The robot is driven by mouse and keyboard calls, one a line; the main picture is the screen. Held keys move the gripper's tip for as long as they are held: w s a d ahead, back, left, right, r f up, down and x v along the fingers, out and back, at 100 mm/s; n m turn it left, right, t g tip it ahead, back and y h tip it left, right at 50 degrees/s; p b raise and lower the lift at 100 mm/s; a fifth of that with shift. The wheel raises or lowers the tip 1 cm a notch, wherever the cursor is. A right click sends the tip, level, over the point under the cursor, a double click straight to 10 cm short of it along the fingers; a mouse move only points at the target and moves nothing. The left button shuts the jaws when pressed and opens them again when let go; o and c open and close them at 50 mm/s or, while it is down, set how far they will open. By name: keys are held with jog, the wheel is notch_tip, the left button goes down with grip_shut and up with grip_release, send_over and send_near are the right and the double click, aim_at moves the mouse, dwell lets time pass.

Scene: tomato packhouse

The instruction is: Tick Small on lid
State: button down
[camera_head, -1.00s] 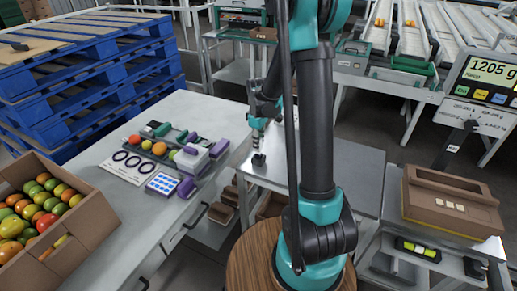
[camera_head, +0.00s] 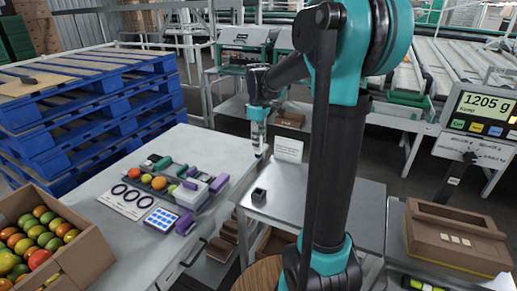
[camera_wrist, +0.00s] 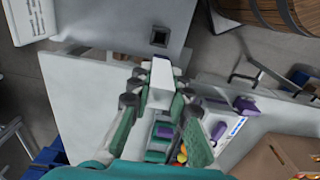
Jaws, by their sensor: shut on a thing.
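My gripper (camera_head: 258,138) is raised above the grey table, shut on a slim pale marker-like thing (camera_wrist: 162,78) that points downward. Its fingers hide part of it, and the tip looks dark. A small black holder with a square opening (camera_head: 259,196) stands on the table below and in front of the gripper; it also shows in the wrist view (camera_wrist: 159,38), with its opening empty. The brown carton lid (camera_head: 455,216) is at the far right, clear of the gripper. It has three small white squares on its front part; their labels are too small to read.
The scale display (camera_head: 486,110) stands behind the lid. A long bench (camera_head: 110,232) at left bears fruit, a ringed card and purple-handled tools. A carton of tomatoes (camera_head: 90,262) is at lower left. A white sign (camera_head: 289,150) stands at the table's back. The grey tabletop (camera_head: 320,200) is mostly clear.

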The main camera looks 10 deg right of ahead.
jog(key=shift+r, duration=2.2)
